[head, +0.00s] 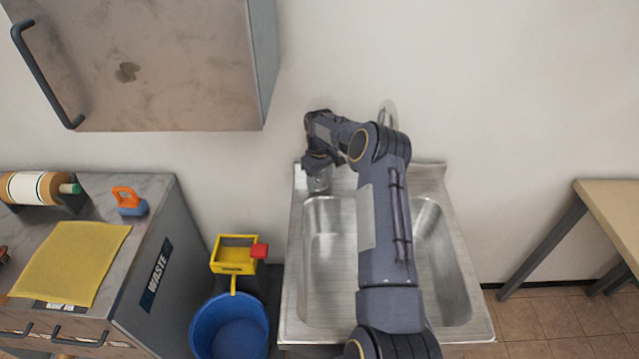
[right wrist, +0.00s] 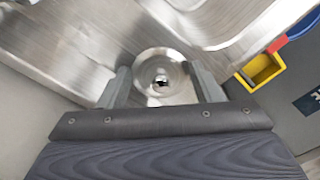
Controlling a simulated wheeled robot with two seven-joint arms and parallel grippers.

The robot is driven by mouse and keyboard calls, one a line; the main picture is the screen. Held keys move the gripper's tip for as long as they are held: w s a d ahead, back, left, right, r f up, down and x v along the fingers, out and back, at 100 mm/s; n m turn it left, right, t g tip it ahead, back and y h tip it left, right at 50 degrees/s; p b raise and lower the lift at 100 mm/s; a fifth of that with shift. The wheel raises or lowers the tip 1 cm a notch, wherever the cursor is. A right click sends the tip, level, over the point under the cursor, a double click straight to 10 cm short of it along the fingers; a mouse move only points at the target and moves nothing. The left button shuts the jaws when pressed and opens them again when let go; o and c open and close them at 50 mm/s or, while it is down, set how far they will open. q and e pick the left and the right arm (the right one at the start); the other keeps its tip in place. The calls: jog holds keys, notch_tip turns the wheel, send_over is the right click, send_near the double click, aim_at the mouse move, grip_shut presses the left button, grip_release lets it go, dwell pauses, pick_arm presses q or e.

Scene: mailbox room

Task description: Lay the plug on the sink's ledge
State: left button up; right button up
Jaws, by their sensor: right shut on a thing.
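The steel sink (head: 465,285) has a flat ledge (head: 430,173) along its back, against the wall. My right gripper (head: 317,165) is over the back left corner of the sink, pointing down. It is shut on the plug (head: 318,184), a round grey metal piece. In the right wrist view the plug (right wrist: 160,68) sits between the two fingers of my right gripper (right wrist: 160,85), with the steel of the sink behind it. I cannot tell whether the plug touches the ledge. My left gripper is not in view.
My right arm hides the middle of the sink. A blue bucket (head: 230,330) with a yellow wringer (head: 234,255) stands left of the sink. A grey cabinet (head: 150,280) marked WASTE is further left. A wall cupboard (head: 150,70) hangs at upper left. A table (head: 610,200) stands right.

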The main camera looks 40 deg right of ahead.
jog(key=shift+f, duration=0.65)
jog(key=shift+r, duration=0.1)
jog(key=o, duration=0.7)
